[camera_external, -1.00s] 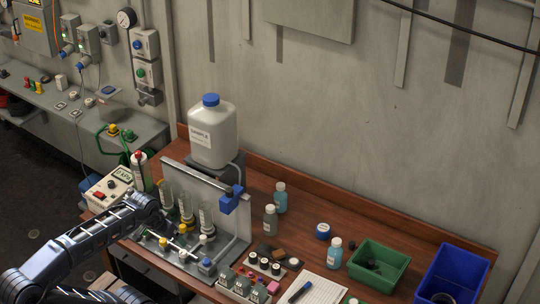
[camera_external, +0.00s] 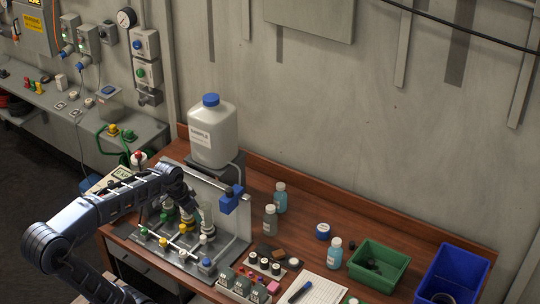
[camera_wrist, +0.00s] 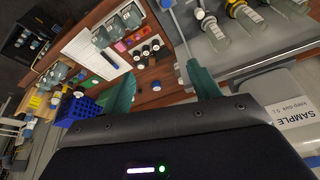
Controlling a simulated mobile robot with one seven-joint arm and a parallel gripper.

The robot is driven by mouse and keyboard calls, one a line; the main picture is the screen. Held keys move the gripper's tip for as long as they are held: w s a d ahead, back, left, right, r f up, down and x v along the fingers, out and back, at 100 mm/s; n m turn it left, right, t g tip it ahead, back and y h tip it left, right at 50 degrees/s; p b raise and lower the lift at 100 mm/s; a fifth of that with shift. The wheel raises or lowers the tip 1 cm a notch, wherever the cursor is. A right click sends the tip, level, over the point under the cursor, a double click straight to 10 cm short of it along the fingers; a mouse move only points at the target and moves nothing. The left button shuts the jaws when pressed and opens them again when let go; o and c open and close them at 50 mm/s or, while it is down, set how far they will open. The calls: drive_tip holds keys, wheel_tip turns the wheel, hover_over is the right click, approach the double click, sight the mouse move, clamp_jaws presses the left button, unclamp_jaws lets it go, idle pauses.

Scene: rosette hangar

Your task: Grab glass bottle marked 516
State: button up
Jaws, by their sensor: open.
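My gripper (camera_wrist: 160,84) is open and empty, its two green fingers spread apart in the wrist view.
A large sample jug (camera_external: 212,135) stands behind the metal stand (camera_external: 232,248). Small capped bottles (camera_external: 280,198) stand to the right. A green bin (camera_external: 394,258) and a blue bin (camera_external: 470,268) are at the bench's right.

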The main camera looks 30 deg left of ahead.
drive_tip(key=w+d+m, duration=0.1)
drive_tip(key=w+m, duration=0.2)
drive_tip(key=w, duration=0.7)
drive_tip(key=m+g+h, duration=0.2)
drive_tip(key=m, duration=0.3)
hover_over(270, 208)
drive_tip(key=s+a, duration=0.3)
drive_tip(key=s, duration=0.7)
wheel_tip(270, 208, down, 6)
drive_tip(key=shift+s+f, duration=0.1)
drive_tip(key=shift+f, duration=0.15)
drive_tip(key=w+f+m+h, duration=0.1)
drive_tip(key=w+f+m, duration=0.1)
drive_tip(key=w+f, duration=0.6)
drive_tip(key=x, duration=0.3)
drive_tip(key=a+x, duration=0.1)
drive_tip(key=x, duration=0.5)
drive_tip(key=shift+w+a+f, duration=0.2)
drive_tip(key=shift+a+f, duration=0.05)
drive_tip(key=shift+a, duration=0.05)
drive_tip(key=shift+x, duration=2.65)
drive_tip(key=shift+s, duration=0.1)
clamp_jaws()
